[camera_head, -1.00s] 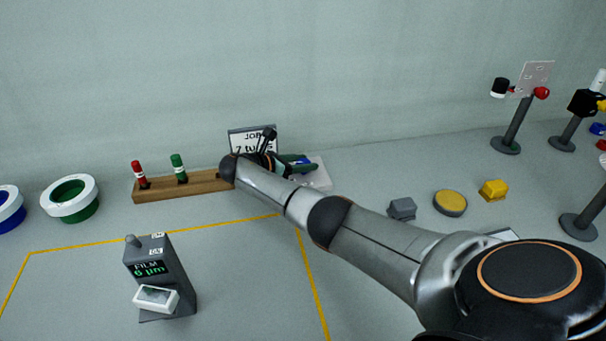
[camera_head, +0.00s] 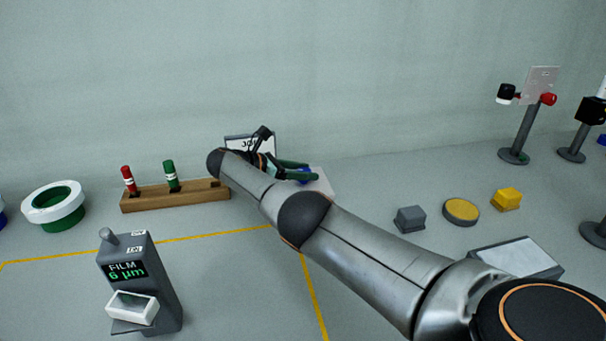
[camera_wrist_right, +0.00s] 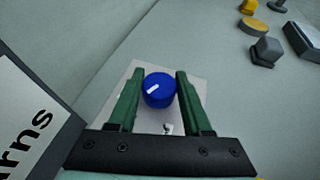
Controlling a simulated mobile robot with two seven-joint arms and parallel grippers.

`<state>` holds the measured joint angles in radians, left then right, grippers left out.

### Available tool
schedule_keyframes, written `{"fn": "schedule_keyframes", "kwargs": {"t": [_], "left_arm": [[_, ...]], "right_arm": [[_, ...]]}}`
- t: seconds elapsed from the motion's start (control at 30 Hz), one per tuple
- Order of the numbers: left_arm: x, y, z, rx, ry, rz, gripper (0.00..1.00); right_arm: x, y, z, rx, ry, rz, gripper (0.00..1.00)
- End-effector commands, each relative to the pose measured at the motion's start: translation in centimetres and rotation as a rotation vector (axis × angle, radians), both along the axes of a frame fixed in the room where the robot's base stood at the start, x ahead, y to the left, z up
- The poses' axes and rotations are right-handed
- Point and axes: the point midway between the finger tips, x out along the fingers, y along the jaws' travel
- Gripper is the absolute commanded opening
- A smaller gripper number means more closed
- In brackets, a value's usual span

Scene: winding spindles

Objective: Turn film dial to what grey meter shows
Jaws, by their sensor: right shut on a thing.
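The grey meter (camera_head: 140,285) stands upright at the front left in the head view; its screen reads "FILM 6 µm" in green. The film dial is a blue knob (camera_wrist_right: 158,92) with a white pointer mark, on a pale plate (camera_wrist_right: 198,82) in the right wrist view. The mark points to the lower left there. My right gripper (camera_head: 303,170) has green fingers, one on each side of the knob, and is shut on it. In the head view the arm and fingers hide most of the dial, with a little blue showing. My left gripper is out of view.
A job sign (camera_head: 240,141) stands behind my right wrist, mostly covered. A wooden rack (camera_head: 205,193) holds a red and a green spindle. A white-and-green ring (camera_head: 52,204) lies at left. Grey (camera_head: 409,219) and yellow (camera_head: 506,199) blocks and a yellow disc (camera_head: 460,210) sit at right.

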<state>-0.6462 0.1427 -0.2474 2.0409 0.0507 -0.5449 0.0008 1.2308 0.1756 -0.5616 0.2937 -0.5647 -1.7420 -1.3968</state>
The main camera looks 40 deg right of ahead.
Motion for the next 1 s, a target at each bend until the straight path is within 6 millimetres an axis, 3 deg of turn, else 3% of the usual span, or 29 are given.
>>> {"fn": "schedule_keyframes", "kwargs": {"t": [0.3,0.33,0.57,1.0], "left_arm": [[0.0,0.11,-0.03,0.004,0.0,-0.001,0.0],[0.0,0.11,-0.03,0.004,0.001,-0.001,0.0],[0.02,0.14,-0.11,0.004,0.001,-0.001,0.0],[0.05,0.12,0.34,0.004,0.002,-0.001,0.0]], "right_arm": [[-0.13,-0.26,0.12,-0.006,0.002,-0.005,0.0],[-0.13,-0.27,0.13,-0.006,0.002,-0.005,0.53],[-0.07,-0.16,0.07,-0.003,0.001,-0.003,0.79],[-0.1,-0.21,0.34,-0.001,0.001,-0.002,0.8]]}}
